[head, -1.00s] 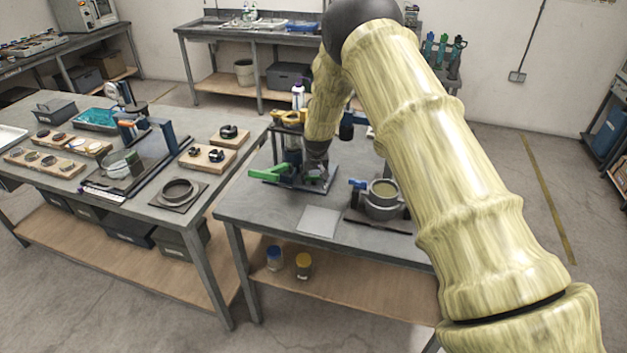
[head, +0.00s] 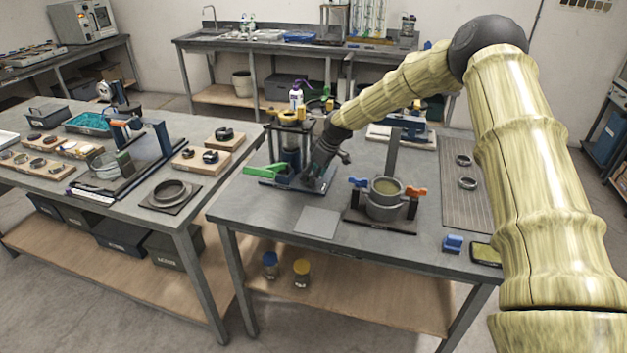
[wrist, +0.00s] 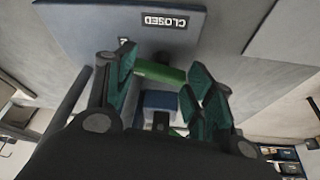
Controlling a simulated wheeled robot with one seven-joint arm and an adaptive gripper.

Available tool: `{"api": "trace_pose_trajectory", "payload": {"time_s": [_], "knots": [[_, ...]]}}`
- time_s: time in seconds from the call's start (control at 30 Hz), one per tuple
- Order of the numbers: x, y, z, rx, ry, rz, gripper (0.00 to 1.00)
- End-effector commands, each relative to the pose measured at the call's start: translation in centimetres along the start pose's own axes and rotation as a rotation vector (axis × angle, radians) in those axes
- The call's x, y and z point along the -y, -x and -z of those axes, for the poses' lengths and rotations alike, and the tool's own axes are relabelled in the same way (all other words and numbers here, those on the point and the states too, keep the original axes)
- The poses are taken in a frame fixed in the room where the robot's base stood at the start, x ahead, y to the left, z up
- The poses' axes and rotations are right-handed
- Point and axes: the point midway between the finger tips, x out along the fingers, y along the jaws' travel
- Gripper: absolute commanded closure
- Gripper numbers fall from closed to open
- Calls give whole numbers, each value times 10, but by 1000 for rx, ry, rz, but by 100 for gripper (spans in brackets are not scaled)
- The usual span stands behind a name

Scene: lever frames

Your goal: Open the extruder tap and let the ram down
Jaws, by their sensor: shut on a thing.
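The extruder (head: 289,135) stands at the left of the middle table on a blue base plate, with yellow parts at its top. Its green tap lever (head: 262,170) sticks out to the left, low down. My gripper (head: 308,182) is low at the extruder's right front. In the wrist view, my gripper (wrist: 163,88) is shut on the green tap lever (wrist: 158,71), which lies between the fingers. A plate label reading CLOSED (wrist: 166,20) lies beyond the fingertips. The ram's height cannot be told.
A pot with blue and orange handles (head: 385,198) stands on a dark base to the right, with an upright bar behind it. A grey square plate (head: 317,222) lies in front. A bottle with a purple top (head: 296,96) stands behind the extruder. A left bench (head: 130,205) holds several tools.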

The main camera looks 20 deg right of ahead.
Motion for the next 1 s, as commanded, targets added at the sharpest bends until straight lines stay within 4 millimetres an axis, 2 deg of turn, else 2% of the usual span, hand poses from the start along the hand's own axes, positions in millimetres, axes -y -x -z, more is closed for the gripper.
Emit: {"api": "trace_pose_trajectory", "payload": {"time_s": [0.4,1.0], "knots": [[-4,-1,-1,0,198,81,70],[-4,0,0,0,237,96,70]]}}
